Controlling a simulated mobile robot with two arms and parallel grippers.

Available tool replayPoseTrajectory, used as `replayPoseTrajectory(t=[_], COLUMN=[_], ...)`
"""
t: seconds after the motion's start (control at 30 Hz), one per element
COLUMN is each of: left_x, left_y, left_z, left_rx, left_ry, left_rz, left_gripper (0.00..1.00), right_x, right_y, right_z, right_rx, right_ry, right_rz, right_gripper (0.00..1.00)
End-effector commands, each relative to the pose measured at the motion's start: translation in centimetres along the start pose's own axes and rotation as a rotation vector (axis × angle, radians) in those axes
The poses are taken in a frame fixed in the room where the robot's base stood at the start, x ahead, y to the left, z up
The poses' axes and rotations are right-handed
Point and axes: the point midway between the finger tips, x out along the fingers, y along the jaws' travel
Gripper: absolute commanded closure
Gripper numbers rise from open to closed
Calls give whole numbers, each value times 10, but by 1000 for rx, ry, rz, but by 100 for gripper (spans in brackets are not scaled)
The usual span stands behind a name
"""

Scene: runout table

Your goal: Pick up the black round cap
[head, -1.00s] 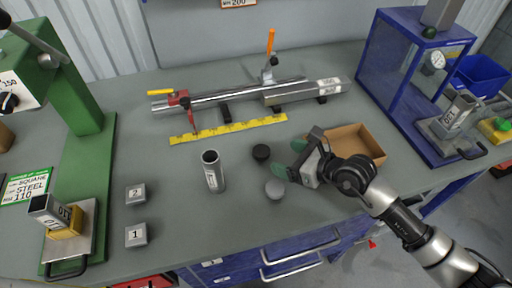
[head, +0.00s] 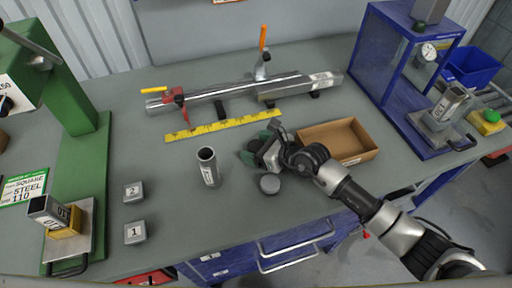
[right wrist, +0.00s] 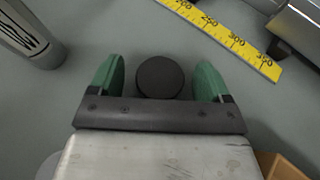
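The black round cap (right wrist: 160,77) lies on the grey table. In the right wrist view it sits between the two green fingers of my right gripper (right wrist: 158,80), with a gap on each side. In the head view my right gripper (head: 257,148) is low over the table and hides the cap. The right gripper is open, and I cannot see it touching the cap. My left gripper is not in view.
A grey round cap (head: 269,184) lies just in front of the right gripper. A metal tube (head: 208,167) stands to the left. A cardboard box (head: 365,154) is to the right. A yellow ruler (head: 222,124) lies behind.

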Motion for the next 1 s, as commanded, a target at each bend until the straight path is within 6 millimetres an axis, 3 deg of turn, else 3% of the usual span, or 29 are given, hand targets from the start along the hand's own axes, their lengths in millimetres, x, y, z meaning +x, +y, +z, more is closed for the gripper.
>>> replayPoseTrajectory(t=[0.03,0.33,0.6,0.77,0.93,1.0], left_x=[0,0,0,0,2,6], left_y=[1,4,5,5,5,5], left_z=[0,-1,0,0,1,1], left_rx=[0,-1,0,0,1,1], left_ry=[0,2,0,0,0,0], left_rz=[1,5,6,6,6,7], left_gripper=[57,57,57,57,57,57], right_x=[0,0,-1,-5,-16,-33], right_y=[0,0,0,0,0,-7], right_z=[0,0,2,13,40,38], right_rx=[0,1,0,1,-2,-2], right_ry=[0,0,-1,-3,-6,0], right_rz=[0,0,0,0,0,-4], right_gripper=[29,73,73,73,73,73])
